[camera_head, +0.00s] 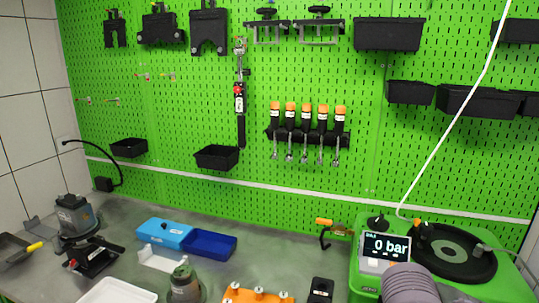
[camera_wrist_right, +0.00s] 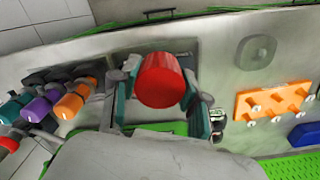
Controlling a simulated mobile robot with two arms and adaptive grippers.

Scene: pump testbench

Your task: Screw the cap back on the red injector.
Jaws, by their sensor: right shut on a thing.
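In the right wrist view, a red cylinder (camera_wrist_right: 162,80), which looks like the red cap, sits between the two fingers of my right gripper (camera_wrist_right: 160,98). The gripper is shut on it, with a finger on each side. A small red part with a pale end (camera_wrist_right: 8,145) shows at the left edge; I cannot tell if it belongs to the red injector. My right gripper's fingers do not show in the head view, and my left gripper is in neither view.
Orange (camera_wrist_right: 75,101), purple (camera_wrist_right: 40,108) and green (camera_wrist_right: 12,108) capped parts stand at left in the wrist view. An orange pegged block (camera_wrist_right: 272,102) is at right. The head view shows a pressure display (camera_head: 388,246), blue box (camera_head: 165,233) and white tray (camera_head: 117,292).

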